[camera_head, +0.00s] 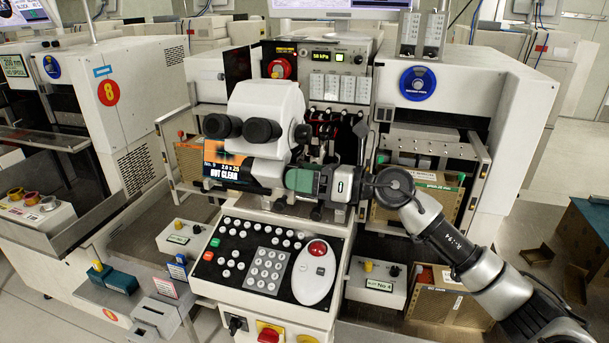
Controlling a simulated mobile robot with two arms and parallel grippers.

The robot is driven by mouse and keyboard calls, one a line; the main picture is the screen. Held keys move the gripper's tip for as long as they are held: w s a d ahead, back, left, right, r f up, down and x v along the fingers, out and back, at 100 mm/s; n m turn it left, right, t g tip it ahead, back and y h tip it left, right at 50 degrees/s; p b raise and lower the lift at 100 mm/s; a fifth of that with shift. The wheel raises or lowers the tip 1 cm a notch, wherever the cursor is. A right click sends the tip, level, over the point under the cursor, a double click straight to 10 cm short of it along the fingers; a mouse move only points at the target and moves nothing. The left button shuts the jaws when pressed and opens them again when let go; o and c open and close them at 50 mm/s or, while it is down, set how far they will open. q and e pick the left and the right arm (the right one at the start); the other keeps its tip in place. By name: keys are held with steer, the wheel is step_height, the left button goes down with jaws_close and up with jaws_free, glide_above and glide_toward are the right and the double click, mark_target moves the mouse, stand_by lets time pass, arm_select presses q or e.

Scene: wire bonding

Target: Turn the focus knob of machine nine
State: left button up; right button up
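Machine nine stands in the middle, with a white microscope head (266,105) and dark eyepieces. A small screen (228,165) below the eyepieces reads "No. 9". A round knob (302,133) sits on the right side of the head; I take it as the focus knob, though no label shows. My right gripper (292,180) comes in from the right, pointing left. Its tip is just right of the screen, below the knob and apart from it in the picture. I cannot see whether its fingers are open or shut. My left gripper is not in view.
A control panel (270,262) with keys and a red button lies below the gripper. A white box with yellow and black knobs (376,284) stands to its right. Machine eight (108,92) is at left. Levers and tubing (325,122) crowd the space right of the knob.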

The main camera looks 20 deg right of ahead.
steer(key=c, duration=0.8)
steer(key=shift+o, duration=0.2)
steer(key=m+p, duration=0.4)
steer(key=o, duration=0.9)
steer(key=shift+o, duration=0.2)
